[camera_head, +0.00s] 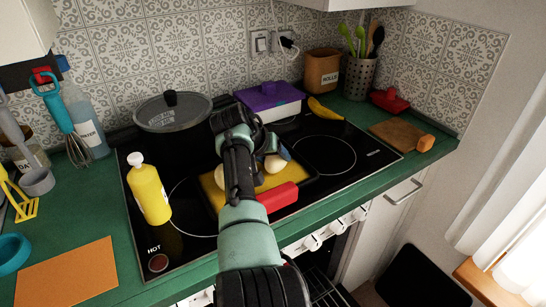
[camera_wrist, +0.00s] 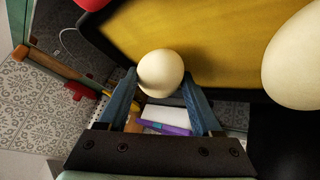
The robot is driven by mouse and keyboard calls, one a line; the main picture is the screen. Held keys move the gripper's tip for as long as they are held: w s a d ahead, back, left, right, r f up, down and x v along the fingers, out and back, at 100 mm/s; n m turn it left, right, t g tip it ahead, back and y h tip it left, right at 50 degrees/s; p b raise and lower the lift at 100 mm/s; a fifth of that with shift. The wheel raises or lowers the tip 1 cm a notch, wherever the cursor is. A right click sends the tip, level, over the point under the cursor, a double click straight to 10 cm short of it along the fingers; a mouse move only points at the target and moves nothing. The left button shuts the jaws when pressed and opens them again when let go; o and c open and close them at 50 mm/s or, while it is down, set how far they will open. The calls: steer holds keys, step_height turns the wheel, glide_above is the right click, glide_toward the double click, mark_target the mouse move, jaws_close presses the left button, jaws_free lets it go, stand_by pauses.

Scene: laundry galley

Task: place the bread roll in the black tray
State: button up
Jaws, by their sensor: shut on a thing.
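My gripper (camera_head: 279,157) is shut on a pale, smooth, rounded thing (camera_head: 275,164), which I take to be the bread roll. In the wrist view the roll (camera_wrist: 160,72) sits between the blue fingertips (camera_wrist: 160,88). The black tray (camera_head: 312,187) lies on the hob, with a yellow inner surface and dark rim. In the wrist view the roll overlaps the tray's rim (camera_wrist: 120,45); its height above it cannot be told. A second pale egg-shaped thing (camera_head: 221,178) is left of my gripper, large at the right in the wrist view (camera_wrist: 295,60). My arm hides part of the tray.
A yellow bottle (camera_head: 150,192) and a lidded dark pot (camera_head: 173,115) stand left. A red block (camera_head: 278,197) is at the tray's front. A purple-topped box (camera_head: 270,100) and banana (camera_head: 323,109) are behind. The hob's right side (camera_head: 350,155) is clear.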

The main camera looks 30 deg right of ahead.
steer(key=o, duration=1.4)
steer(key=shift+s+a+r+p, duration=0.15)
steer(key=shift+a+r+p, duration=0.25)
steer(key=shift+r, duration=0.15)
steer(key=p+v, duration=0.1)
steer(key=v, duration=0.9)
steer(key=shift+s+a+r, duration=0.15)
steer(key=shift+r, duration=0.15)
